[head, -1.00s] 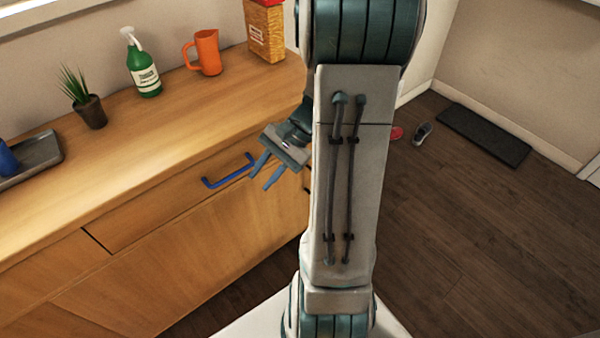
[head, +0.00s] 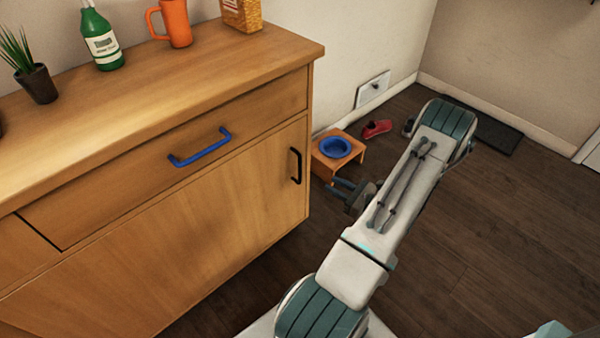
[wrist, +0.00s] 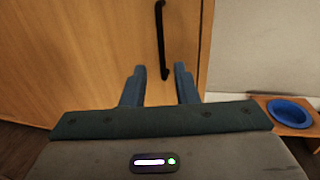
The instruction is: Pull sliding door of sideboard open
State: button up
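The wooden sideboard (head: 240,82) fills the left of the head view. Its sliding door (head: 215,215) is below the drawer and looks shut. The door has a black vertical handle (head: 296,166) near its right edge; it also shows in the wrist view (wrist: 162,40). My gripper (head: 334,187) is to the right of the handle in the head view, with its fingers pointing towards the sideboard. In the wrist view my gripper (wrist: 158,72) is open and empty, its two blue fingers apart. The handle is ahead of the gap between the fingertips, and no contact shows.
The drawer above has a blue handle (head: 200,148). A small wooden stand (head: 352,162) with a blue bowl (head: 335,148) is on the floor right of the sideboard, close beyond my gripper. A red shoe (head: 377,128) lies behind it.

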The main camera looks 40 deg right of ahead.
aim_at(300, 167)
jog(key=b+x, duration=0.2)
jog(key=x, duration=1.1)
jog(key=shift+w+f, duration=0.1)
jog(key=shift+w, duration=0.25)
grip_shut()
